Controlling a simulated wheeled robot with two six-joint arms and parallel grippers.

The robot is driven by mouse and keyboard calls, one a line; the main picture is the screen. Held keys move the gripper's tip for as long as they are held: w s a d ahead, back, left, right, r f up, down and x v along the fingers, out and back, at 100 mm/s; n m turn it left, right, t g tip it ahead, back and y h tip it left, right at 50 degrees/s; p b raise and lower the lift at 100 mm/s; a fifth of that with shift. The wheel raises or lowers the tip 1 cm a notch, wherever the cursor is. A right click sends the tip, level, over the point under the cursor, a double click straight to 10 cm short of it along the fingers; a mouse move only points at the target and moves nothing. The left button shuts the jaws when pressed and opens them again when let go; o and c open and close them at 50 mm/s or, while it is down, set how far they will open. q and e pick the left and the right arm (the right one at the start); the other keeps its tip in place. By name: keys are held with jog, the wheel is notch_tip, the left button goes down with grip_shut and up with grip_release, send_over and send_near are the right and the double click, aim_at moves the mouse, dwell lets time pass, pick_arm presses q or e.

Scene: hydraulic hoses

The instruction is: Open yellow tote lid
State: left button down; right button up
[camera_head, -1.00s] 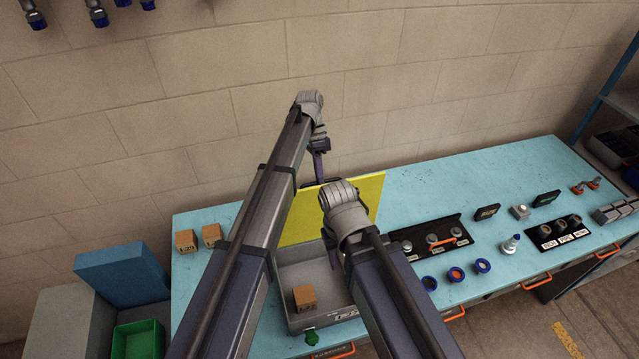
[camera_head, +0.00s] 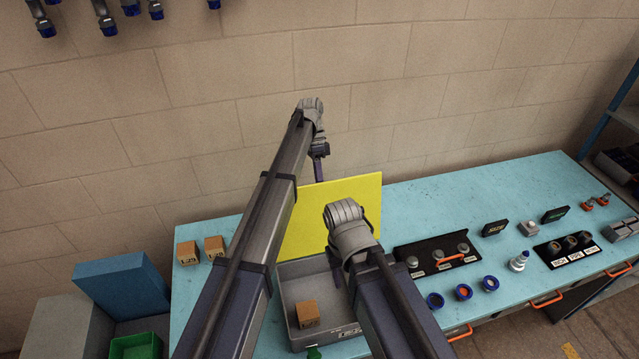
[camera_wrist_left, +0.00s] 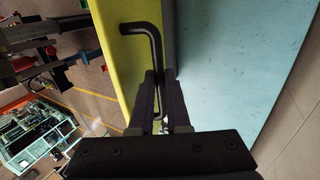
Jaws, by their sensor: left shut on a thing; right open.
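The yellow lid (camera_head: 330,210) stands raised at the back of the open grey tote (camera_head: 300,327) on the workbench. My left gripper (camera_head: 319,165) reaches over to the lid's upper edge; its fingertips are hidden behind the lid in the head view. In the left wrist view, my left gripper (camera_wrist_left: 163,82) is shut on the bent black handle (camera_wrist_left: 154,42) along the yellow lid (camera_wrist_left: 120,60). My right gripper (camera_head: 345,245) is open in front of the lid, above the tote's right side; its fingers are mostly hidden by its own wrist.
A cardboard box (camera_head: 307,314) lies inside the tote, and two more boxes (camera_head: 200,250) stand on the bench to the left. A wall rises behind the bench (camera_head: 430,205).

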pick_arm(q)
jog(key=c, duration=0.9)
grip_release()
jog(key=shift+r, duration=0.15)
